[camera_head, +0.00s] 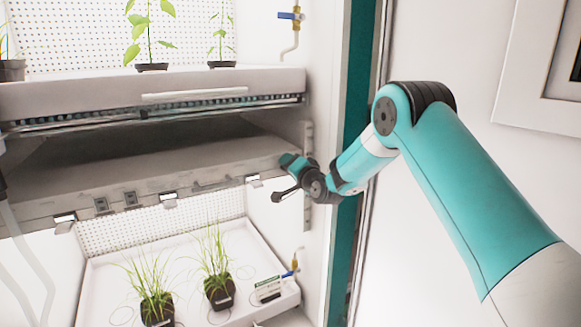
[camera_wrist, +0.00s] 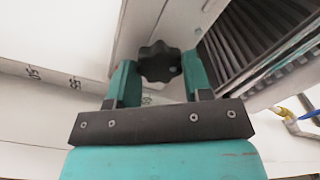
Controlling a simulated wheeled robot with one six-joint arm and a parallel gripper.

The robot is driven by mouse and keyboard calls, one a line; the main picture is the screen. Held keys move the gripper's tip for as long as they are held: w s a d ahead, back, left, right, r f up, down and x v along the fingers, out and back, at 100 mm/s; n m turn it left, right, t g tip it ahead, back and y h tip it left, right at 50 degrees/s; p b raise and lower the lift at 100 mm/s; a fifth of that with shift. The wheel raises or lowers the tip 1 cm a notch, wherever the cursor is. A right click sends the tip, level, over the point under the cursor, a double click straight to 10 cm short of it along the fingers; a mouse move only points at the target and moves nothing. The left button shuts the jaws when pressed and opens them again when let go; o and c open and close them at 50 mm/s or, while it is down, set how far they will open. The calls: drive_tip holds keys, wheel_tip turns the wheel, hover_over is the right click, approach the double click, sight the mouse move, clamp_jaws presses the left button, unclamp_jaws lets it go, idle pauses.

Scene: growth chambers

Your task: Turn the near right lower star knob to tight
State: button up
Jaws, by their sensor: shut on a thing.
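In the wrist view a black star knob (camera_wrist: 159,62) stands at the edge of a pale upright post. My gripper (camera_wrist: 158,75) has one teal finger on each side of the knob and is shut on it. The dark palm bar lies below the knob in that view. In the head view my gripper (camera_head: 290,180) is at the right end of the grey middle shelf (camera_head: 230,168), by the chamber's right post. The knob is hidden there behind my gripper and wrist. Any tight mark on the knob cannot be made out.
The upper tray (camera_head: 60,97) holds potted seedlings. A blue-handled valve (camera_head: 290,272) is at the lower right. A ribbed dark panel (camera_wrist: 250,45) is close right of my fingers.

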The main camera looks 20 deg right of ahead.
drive_tip(key=shift+f+m+p, duration=0.1)
drive_tip(key=shift+m+p, duration=0.65)
drive_tip(key=shift+m, duration=2.75)
drive_tip(key=o, duration=0.9)
drive_tip(key=shift+d, duration=0.1)
